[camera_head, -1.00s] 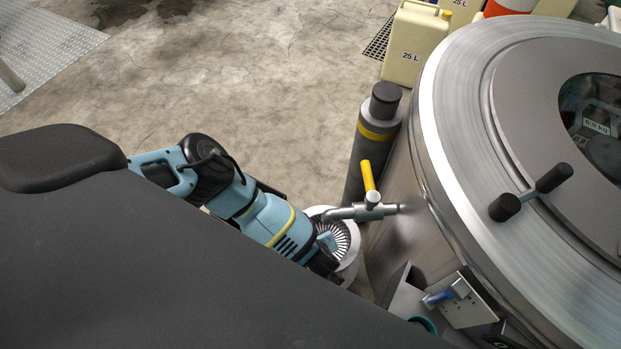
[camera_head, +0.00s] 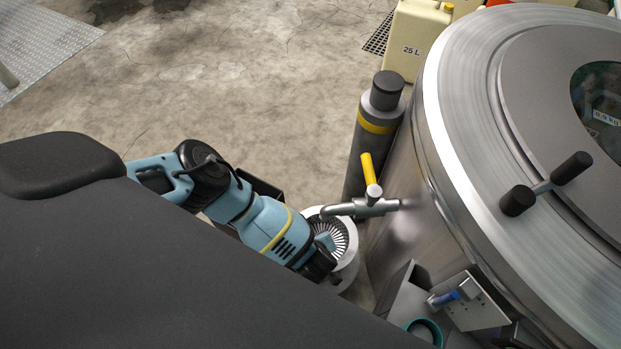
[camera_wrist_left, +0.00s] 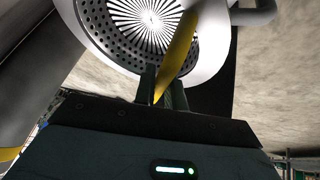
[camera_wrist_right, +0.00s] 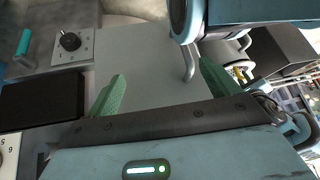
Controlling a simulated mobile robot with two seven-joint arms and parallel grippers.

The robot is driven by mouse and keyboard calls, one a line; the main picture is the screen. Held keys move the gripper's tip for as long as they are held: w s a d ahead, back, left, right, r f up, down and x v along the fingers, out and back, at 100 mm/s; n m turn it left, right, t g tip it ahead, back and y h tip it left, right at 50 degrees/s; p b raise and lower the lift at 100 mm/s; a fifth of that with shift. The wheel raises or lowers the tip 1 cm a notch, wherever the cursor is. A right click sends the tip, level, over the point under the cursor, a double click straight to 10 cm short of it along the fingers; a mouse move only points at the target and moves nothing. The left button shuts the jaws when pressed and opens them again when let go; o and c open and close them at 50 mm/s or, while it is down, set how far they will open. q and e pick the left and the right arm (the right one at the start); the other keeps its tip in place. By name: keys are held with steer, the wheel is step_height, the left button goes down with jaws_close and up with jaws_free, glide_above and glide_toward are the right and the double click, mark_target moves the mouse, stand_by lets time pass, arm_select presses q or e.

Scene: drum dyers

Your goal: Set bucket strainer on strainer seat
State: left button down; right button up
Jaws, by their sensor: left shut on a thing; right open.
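The bucket strainer (camera_head: 338,232), a round grille with radial slots, shows in the head view under the tap. It also shows large at the top of the left wrist view (camera_wrist_left: 110,40), with a perforated wall. A pale round rim and wall (camera_head: 347,272) surround it; I cannot tell whether this is the bucket or the strainer seat, or whether the strainer rests on it. My right gripper (camera_wrist_right: 162,85) is open and empty, outside the head view.
The tap (camera_head: 365,208) with a yellow lever (camera_head: 369,168) reaches over the strainer from the steel drum (camera_head: 450,130). A dark bollard (camera_head: 376,140) stands behind it. A grey panel with a knob (camera_wrist_right: 70,41) lies before my right gripper.

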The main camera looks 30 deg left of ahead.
arm_select(q)
steer(key=shift+f, duration=0.2)
steer(key=c, duration=1.4)
jaws_free()
steer(key=p+v, duration=0.2)
steer(key=v, duration=0.5)
steer(key=shift+s+d+r, duration=0.1)
steer(key=shift+s+r, duration=0.05)
steer(key=shift+r, duration=0.2)
steer(key=shift+s, duration=0.1)
